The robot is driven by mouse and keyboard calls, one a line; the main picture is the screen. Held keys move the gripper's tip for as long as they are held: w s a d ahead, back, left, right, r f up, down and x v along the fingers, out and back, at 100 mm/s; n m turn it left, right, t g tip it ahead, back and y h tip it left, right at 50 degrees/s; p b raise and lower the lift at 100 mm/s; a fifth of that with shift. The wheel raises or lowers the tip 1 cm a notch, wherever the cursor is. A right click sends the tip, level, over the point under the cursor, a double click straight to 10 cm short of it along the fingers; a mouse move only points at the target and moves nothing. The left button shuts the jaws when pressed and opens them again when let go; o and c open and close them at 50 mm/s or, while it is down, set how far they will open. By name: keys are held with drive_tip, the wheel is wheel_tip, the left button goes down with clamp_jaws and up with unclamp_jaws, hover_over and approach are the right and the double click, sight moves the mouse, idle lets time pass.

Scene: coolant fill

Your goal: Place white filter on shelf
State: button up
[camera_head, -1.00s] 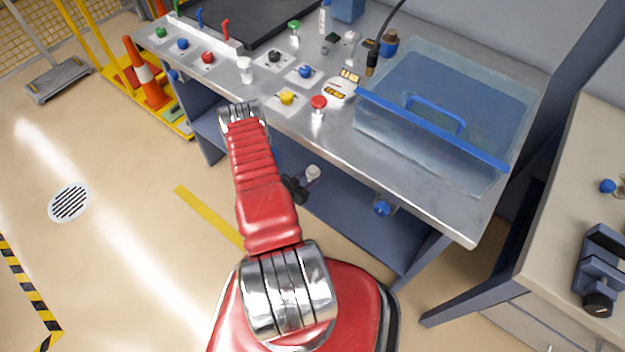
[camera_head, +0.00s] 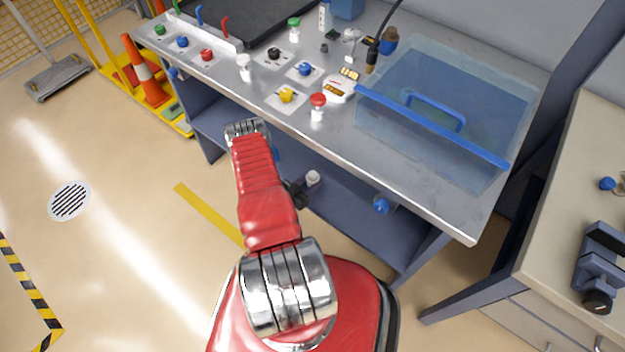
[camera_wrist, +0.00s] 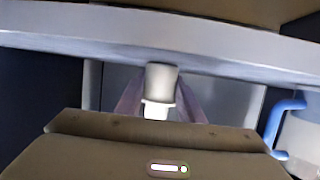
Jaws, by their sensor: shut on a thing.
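My gripper (camera_head: 306,182) is in front of the open space under the workbench, below the bench top's front edge. It is shut on the white filter (camera_head: 313,178), whose pale top shows just past the dark wrist. In the wrist view the white filter (camera_wrist: 160,84) stands upright between the two purplish fingers (camera_wrist: 158,100), and its lower part is hidden by the wrist housing. The blue-grey lower shelf (camera_head: 352,228) lies under the bench, beyond and below the gripper. The bench edge crosses the top of the wrist view.
A blue-capped container (camera_head: 382,205) is under the bench to the right; a blue handle (camera_wrist: 287,122) shows at right in the wrist view. The bench top (camera_head: 340,130) holds several capped bottles and a clear bin (camera_head: 440,125). The shelf's middle looks clear.

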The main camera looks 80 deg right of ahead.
drive_tip(key=shift+f, duration=0.15)
drive_tip(key=o, duration=1.1)
drive_tip(key=v, duration=1.2)
drive_tip(key=shift+w, duration=0.1)
idle(0.4)
